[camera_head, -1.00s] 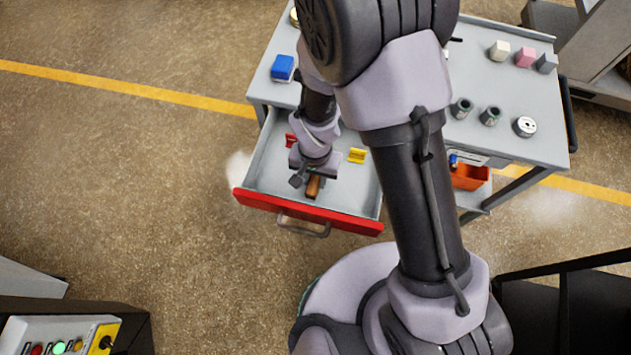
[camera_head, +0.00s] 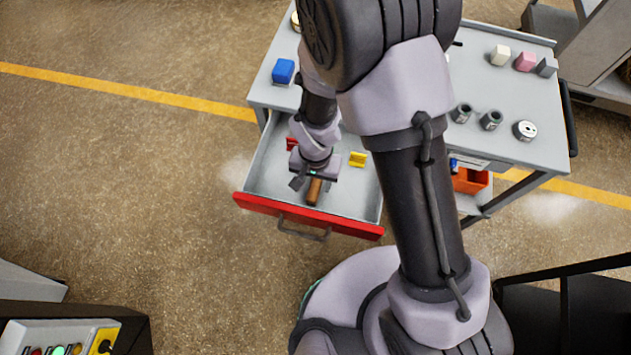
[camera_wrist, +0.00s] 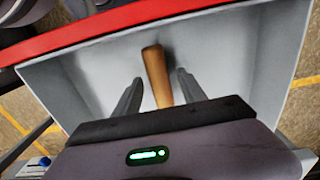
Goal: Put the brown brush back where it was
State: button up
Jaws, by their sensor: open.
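The brown brush (camera_head: 314,190) lies in the open drawer (camera_head: 355,200) with the red front, near that front. In the wrist view its brown handle (camera_wrist: 156,75) shows between my two fingers, with a gap on each side; the rest of it is hidden behind my gripper body. My gripper (camera_wrist: 158,84) is open over the brush, and it also shows in the head view (camera_head: 314,180) low inside the drawer. I cannot tell whether the brush rests fully on the drawer floor.
A red item (camera_head: 291,144) and a yellow item (camera_head: 357,159) lie in the drawer. On the cart top (camera_head: 525,110) stand a blue block (camera_head: 283,71), several pale and coloured blocks and small cylinders. An orange bin (camera_head: 470,181) sits below. The drawer walls surround my gripper.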

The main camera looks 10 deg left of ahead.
notch_tip(320, 180, up, 10)
jog(key=p, duration=0.3)
jog(key=shift+r, duration=0.2)
notch_tip(320, 180, up, 8)
jog(key=t, duration=0.1)
send_over(316, 184)
jog(key=w+d, duration=0.2)
jog(key=d, duration=0.1)
jog(key=d+r+m+t+y, duration=0.1)
jog(key=d+r+m, duration=0.1)
jog(key=d+r, duration=0.3)
jog(key=s+d+r+t, duration=0.2)
jog(key=s+d+r, duration=0.2)
jog(key=r, duration=0.3)
jog(key=s+d+r+m+t+y, duration=0.1)
jog(key=s+d+r, duration=0.3)
jog(key=r, duration=0.3)
jog(key=shift+s+r+t, duration=0.4)
jog(key=shift+s, duration=0.2)
jog(key=shift+f, duration=0.1)
